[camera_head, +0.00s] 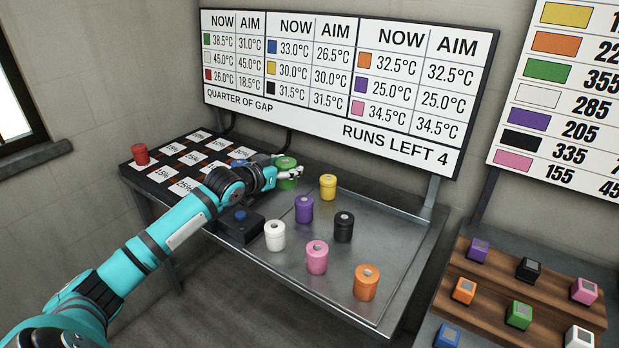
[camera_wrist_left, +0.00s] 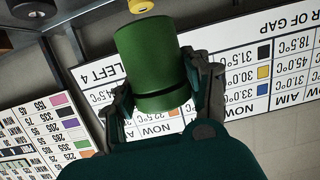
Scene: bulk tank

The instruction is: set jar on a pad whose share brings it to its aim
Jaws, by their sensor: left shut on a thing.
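My left gripper (camera_head: 291,173) is shut on the green jar (camera_head: 286,163), above the back left of the metal tray. The wrist view shows the green jar (camera_wrist_left: 150,55) between both fingers. The pad board (camera_head: 165,186) is a black and white checker with percent labels, some hidden by my arm. The red jar (camera_head: 140,154) stands at its far left. A blue jar (camera_head: 262,159) is mostly hidden behind my arm. The wall board (camera_head: 345,85) reads green 38.5 now, 31.0 aim; red 26.0, 18.5; blue 33.0, 26.5. Other rows match. My right gripper is out of view.
Yellow (camera_head: 328,187), purple (camera_head: 304,209), black (camera_head: 344,227), white (camera_head: 275,236), pink (camera_head: 317,257) and orange (camera_head: 367,282) jars stand on the tray (camera_head: 400,262). A black box with a blue button (camera_head: 240,215) is beside it. Coloured cubes sit on a wooden rack (camera_head: 480,285) at right.

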